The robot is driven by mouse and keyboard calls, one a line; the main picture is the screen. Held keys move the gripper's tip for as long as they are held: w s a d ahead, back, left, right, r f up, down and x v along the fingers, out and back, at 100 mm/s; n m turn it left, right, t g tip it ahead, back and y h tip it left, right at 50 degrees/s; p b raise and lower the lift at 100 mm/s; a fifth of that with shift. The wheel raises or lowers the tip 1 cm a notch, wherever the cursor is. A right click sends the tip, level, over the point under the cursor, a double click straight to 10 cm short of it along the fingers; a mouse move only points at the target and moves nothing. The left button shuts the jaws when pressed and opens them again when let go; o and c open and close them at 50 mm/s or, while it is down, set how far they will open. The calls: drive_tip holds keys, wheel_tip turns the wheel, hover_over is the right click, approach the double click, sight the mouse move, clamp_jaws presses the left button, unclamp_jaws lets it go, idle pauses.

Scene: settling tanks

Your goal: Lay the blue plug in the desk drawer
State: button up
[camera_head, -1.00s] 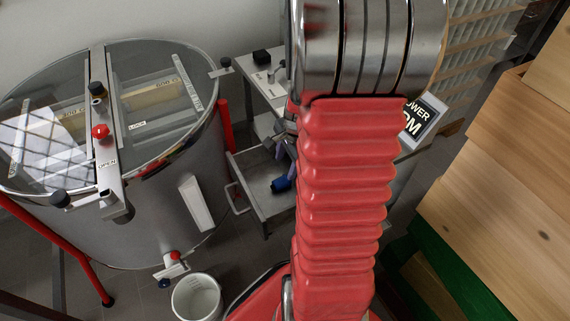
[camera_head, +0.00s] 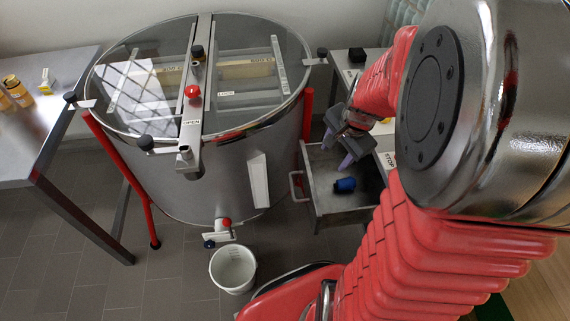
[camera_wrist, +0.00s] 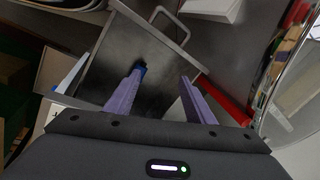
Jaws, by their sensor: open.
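The blue plug (camera_head: 345,185) lies in the open desk drawer (camera_head: 326,206), on its bare floor towards the right side. My gripper (camera_head: 338,150) is above the drawer, at its back left in the head view, apart from the plug. Its two purple fingers are spread with nothing between them. In the wrist view, the fingers of my gripper (camera_wrist: 158,92) point over the drawer (camera_wrist: 120,50). The plug (camera_wrist: 139,68) shows there just beyond the tip of the left finger, partly hidden by it.
A steel tank (camera_head: 215,180) with a glass lid and red legs stands left of the drawer. A white bucket (camera_head: 233,268) stands on the floor below its tap. A steel table (camera_head: 40,125) with small jars is at the far left.

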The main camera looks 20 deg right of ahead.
drive_tip(key=s+a+r+n+t, duration=0.1)
drive_tip(key=s+a+r+n, duration=0.3)
drive_tip(key=a+r+n, duration=0.3)
drive_tip(key=s+a+r+n+t, duration=0.1)
drive_tip(key=s+a+r+n, duration=0.4)
drive_tip(key=a+r+n, duration=0.3)
drive_tip(key=a, duration=0.4)
drive_tip(key=shift+a+n, duration=0.2)
drive_tip(key=shift+n, duration=0.2)
drive_tip(key=shift+s+r, duration=0.1)
